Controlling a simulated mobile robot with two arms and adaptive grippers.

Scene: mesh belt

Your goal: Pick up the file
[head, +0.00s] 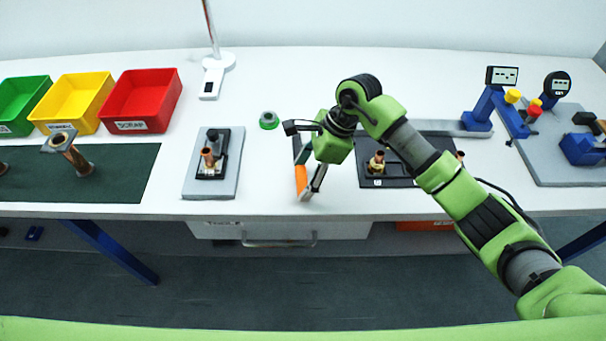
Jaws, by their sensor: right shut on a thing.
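The file, seen as an orange handle (301,180), is at the front edge of the white table, left of the middle of my right arm. My right gripper (308,190) points down over it, and its fingers are shut on the file. The gripper body and a finger hide much of the file, so I cannot tell whether it touches the table. My left gripper is not in view.
A green ring (268,120) lies left of the gripper. A grey plate (229,187) with a fixture is further left, and a dark tray (402,180) with parts is close on the right. Green, yellow (94,125) and red (165,122) bins stand at the left.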

